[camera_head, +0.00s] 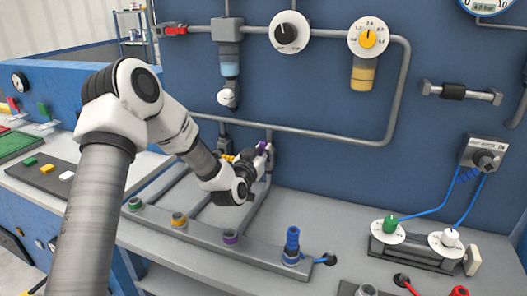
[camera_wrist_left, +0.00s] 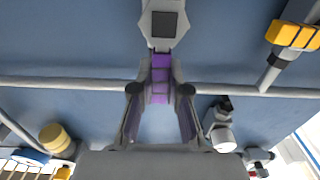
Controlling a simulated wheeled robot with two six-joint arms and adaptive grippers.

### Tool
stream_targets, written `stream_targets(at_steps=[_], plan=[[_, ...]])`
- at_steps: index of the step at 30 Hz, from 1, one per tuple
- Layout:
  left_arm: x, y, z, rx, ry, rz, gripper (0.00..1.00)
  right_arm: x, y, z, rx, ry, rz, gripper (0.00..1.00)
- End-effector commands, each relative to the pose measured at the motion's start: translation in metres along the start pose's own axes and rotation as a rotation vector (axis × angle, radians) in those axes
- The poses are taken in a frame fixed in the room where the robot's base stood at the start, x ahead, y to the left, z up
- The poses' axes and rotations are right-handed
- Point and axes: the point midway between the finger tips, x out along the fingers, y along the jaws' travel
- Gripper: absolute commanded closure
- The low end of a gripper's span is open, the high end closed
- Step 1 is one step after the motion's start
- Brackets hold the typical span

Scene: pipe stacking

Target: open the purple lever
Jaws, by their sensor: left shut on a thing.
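The purple lever (camera_wrist_left: 160,72) sits between the fingertips of my left gripper (camera_wrist_left: 160,92) in the wrist view, below a grey valve body (camera_wrist_left: 165,25). The gripper is shut on the lever, with one finger on each side. In the head view only a small part of the purple lever (camera_head: 262,146) shows, at the blue wall panel. My left gripper (camera_head: 261,158) is at it there, partly hidden by my own wrist. My right gripper is in neither view.
A grey pipe (camera_head: 320,134) runs along the blue panel above the lever. A yellow handle (camera_wrist_left: 293,34) is at the upper right of the wrist view. A rack with coloured fittings (camera_head: 215,243) stands on the bench below. The right bench holds a green and white knob unit (camera_head: 415,250).

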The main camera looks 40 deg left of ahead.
Motion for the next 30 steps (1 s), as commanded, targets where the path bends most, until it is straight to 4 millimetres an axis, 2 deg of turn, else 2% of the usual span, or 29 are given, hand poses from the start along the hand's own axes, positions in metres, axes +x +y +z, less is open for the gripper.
stream_targets(at_steps=[8, 9, 10, 11, 19, 22, 26, 30], plan=[[0.001, -0.001, -0.002, -0.004, 0.003, -0.002, 1.0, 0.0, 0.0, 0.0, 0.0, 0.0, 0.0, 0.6], [0.001, -0.001, -0.001, -0.004, 0.003, -0.002, 0.72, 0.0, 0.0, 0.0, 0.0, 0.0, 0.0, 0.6], [0.001, -0.001, -0.001, -0.004, 0.003, -0.002, 0.61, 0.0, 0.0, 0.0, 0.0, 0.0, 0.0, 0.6], [0.0, -0.001, -0.001, -0.003, 0.003, -0.002, 0.59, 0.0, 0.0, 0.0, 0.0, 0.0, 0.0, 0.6], [0.0, 0.0, -0.001, -0.002, 0.001, -0.001, 0.59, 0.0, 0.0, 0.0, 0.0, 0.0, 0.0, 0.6], [-0.007, -0.001, 0.0, -0.003, -0.001, -0.001, 0.59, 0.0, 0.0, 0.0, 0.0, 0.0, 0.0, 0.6], [-0.029, -0.001, 0.0, -0.006, -0.002, 0.0, 0.59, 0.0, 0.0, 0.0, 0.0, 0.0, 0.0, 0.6], [-0.067, -0.001, 0.0, -0.009, -0.001, -0.002, 0.59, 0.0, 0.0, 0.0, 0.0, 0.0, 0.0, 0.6]])
